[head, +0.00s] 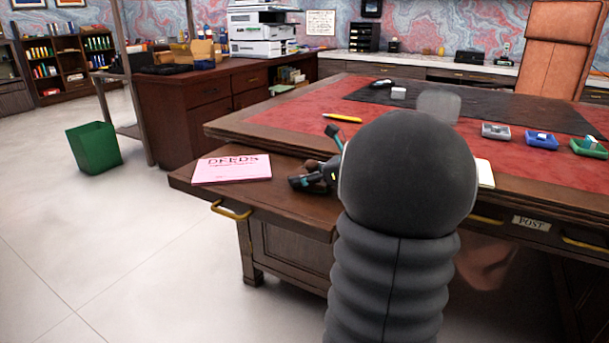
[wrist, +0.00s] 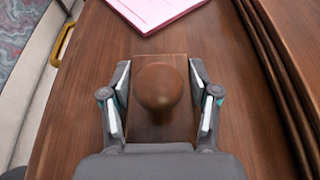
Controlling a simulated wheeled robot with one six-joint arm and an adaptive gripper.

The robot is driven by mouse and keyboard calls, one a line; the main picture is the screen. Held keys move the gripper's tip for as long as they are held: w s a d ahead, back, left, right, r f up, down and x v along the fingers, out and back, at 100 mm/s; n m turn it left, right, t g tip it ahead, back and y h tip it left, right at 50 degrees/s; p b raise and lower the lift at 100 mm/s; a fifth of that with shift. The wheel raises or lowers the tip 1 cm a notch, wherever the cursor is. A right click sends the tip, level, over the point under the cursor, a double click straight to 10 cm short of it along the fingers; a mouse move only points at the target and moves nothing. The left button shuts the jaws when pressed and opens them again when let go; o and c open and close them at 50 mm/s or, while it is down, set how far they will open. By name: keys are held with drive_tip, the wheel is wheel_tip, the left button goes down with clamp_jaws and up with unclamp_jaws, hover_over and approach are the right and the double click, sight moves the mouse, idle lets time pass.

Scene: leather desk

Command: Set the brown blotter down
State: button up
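The brown blotter (wrist: 160,85) is a wooden block with a round knob on top. In the wrist view it stands between the fingers of my gripper (wrist: 160,70), over the wooden pull-out board of the desk (wrist: 85,100). The fingers are spread, with a visible gap on each side of the knob, and do not appear to press on it. The blotter looks upright and seems to rest on the board. In the head view my gripper (head: 316,158) is low over the board, and my arm hides much of this area. Only a little of the blotter (head: 311,164) shows there.
A pink DEEDS paper (head: 231,168) lies on the board, left of the blotter in the head view. The raised desk top (head: 280,118) borders the board and carries a yellow pencil (head: 343,117) and small trays (head: 541,140). A green bin (head: 93,147) stands on the floor.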

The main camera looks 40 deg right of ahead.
drive_tip(key=o, duration=0.4)
drive_tip(key=shift+c, duration=0.2)
